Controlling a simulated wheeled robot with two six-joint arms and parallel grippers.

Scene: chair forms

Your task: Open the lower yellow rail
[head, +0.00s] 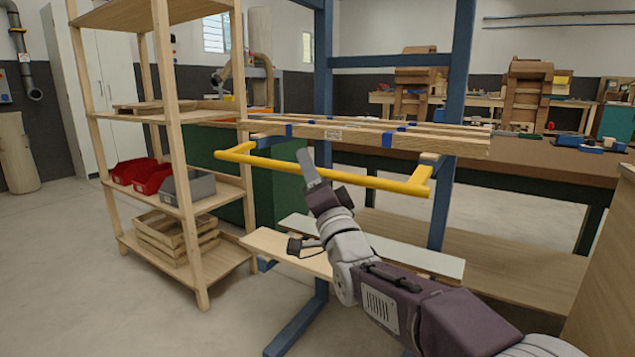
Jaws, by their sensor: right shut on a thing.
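The yellow rail (375,182) is a U-shaped bar on the blue rack frame (325,75). Its long front bar runs across the view, with short arms going back at both ends, below the stacked wooden boards. My right gripper (307,168) reaches up from the lower right and is shut on the front bar, left of its middle. One finger stands up in front of the bar; the other finger is hidden. It is the only yellow rail I see on the rack. My left gripper is not in view.
Long wooden boards (400,138) with blue bands lie just above the rail. Lower boards (415,257) lie below, near my forearm. A wooden shelf (190,205) with red and grey bins stands at left. A workbench (540,165) is behind. The floor at lower left is clear.

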